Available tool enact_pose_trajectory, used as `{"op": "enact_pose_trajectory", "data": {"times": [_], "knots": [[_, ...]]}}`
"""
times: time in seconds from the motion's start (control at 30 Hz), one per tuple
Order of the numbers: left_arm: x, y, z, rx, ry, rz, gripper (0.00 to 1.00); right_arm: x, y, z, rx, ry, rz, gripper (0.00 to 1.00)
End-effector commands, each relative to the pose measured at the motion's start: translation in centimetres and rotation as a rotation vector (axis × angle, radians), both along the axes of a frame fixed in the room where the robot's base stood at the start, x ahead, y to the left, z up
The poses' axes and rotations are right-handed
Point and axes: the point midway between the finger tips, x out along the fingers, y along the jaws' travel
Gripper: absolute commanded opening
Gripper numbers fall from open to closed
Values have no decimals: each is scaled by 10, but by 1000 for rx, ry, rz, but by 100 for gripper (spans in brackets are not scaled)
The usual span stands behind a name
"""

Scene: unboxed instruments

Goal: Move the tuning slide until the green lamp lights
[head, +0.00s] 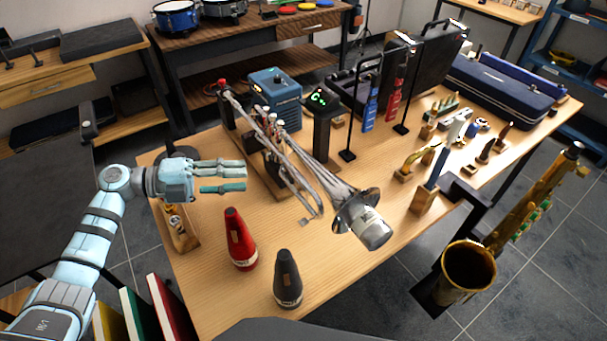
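A silver brass instrument (325,176) lies across the middle of the table on a dark stand. Its bell points toward the front right, with a grey metal mute at it. I cannot tell for certain which of its tubes is the tuning slide. A black post (322,130) behind the instrument carries a small display (321,98) glowing green. My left gripper (240,178) is left of the instrument, above the table's left part. Its fingers are spread, with a gap between them and nothing held. It does not touch the instrument. My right gripper is out of view.
A red mute (240,240) and a black mute (287,278) stand on the front of the table. A blue box (276,94) is behind the instrument. Bottles, cases and small parts fill the right side. A saxophone (520,210) stands off the right edge.

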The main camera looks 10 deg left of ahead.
Motion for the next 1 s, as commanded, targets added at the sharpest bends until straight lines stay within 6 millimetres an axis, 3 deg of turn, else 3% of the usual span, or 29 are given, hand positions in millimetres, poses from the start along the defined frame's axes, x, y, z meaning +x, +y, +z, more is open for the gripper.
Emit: {"op": "enact_pose_trajectory", "data": {"times": [0.17,0.4,0.6,0.73,1.0], "knots": [[-3,-14,-3,28,10,-39,31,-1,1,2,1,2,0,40],[23,-70,-15,23,14,-41,31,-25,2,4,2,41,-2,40],[39,-109,-24,23,16,-36,31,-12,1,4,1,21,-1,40],[46,-124,-28,23,15,-34,31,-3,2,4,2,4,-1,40],[48,-130,-30,25,15,-35,31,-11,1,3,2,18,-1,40]]}}
